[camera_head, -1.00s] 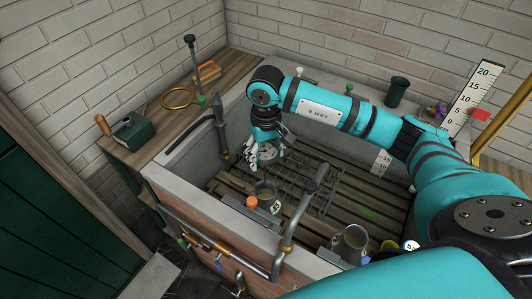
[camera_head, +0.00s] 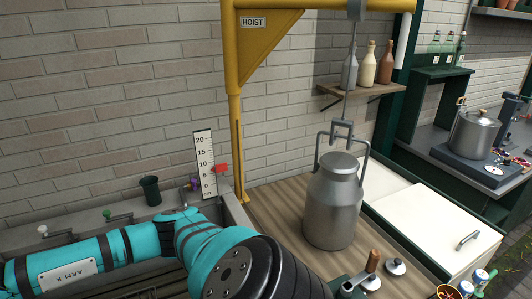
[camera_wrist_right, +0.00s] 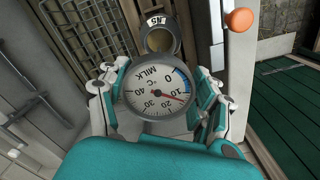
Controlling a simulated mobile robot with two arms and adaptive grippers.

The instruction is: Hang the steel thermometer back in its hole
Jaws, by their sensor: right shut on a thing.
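The thermometer (camera_wrist_right: 150,98) has a round white dial marked MILK and °C, with a red needle and a metal rim. It shows in the right wrist view, dial facing the camera. My right gripper (camera_wrist_right: 158,86) is shut on it, with a finger at each side of the dial. The thermometer's stem is hidden behind the dial. In the head view the teal right arm runs out at the lower left, so its gripper is out of that picture. I cannot make out the thermometer's hole in either view. My left gripper is not in view.
A steel churn (camera_head: 333,205) hangs or stands under the yellow hoist (camera_head: 236,130). A scale board (camera_head: 204,160) and dark green cup (camera_head: 150,190) stand by the wall.

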